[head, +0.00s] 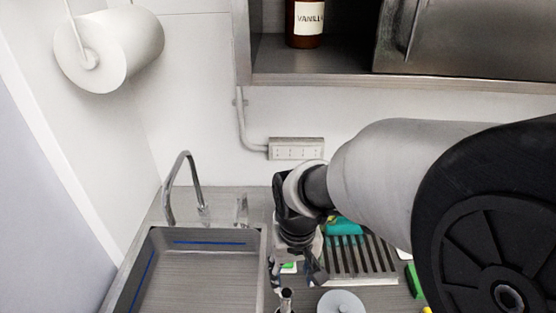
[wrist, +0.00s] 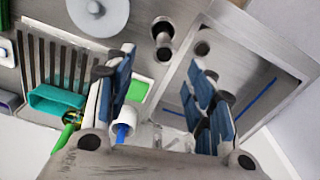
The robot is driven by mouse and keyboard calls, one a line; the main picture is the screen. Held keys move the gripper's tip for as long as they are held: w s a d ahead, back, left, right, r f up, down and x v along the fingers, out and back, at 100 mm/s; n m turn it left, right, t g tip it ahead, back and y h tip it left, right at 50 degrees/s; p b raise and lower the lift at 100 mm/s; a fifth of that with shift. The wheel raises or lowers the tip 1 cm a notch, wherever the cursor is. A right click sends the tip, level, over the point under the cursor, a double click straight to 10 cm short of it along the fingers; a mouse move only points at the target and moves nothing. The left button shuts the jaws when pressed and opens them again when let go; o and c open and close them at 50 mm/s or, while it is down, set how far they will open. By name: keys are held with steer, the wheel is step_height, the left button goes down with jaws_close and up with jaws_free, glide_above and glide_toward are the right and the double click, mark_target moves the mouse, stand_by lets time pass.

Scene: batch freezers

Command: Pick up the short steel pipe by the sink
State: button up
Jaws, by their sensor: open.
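The short steel pipe (wrist: 163,40) stands on the counter beside the sink (wrist: 270,45). In the head view the pipe (head: 286,299) shows at the bottom edge, just right of the sink (head: 262,262), and its lower part is cut off. My gripper (wrist: 161,62) is open, with blue-padded fingers spread apart and nothing held between them. In the wrist view the pipe appears beyond the fingertips, roughly between them. In the head view my gripper (head: 298,270) points down over the counter right of the sink, behind the pipe.
A slatted rack (head: 362,262) with a teal item (head: 344,226) lies right of my gripper. A pale round disc (head: 341,302) is close to the pipe. A white cup (wrist: 124,122) is near my left finger. The faucet (head: 183,185) rises behind the sink.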

mark_target(286, 294)
steer(key=shift+w+a+f+p, duration=0.25)
steer(key=shift+w+a+p, duration=0.15)
steer(key=shift+a, duration=0.2)
steer(key=f+b, duration=0.2)
steer(key=f, duration=0.9)
steer(key=shift+s+b, duration=0.2)
steer(key=shift+b, duration=0.15)
steer(key=shift+w+f+b, duration=0.15)
steer(key=shift+f+b, duration=0.2)
steer(key=shift+f, duration=1.25)
steer(key=shift+w+f+b, duration=0.15)
steer(key=shift+f+b, duration=0.2)
steer(key=shift+f, duration=1.25)
steer(key=shift+c, duration=0.5)
steer(key=c, duration=1)
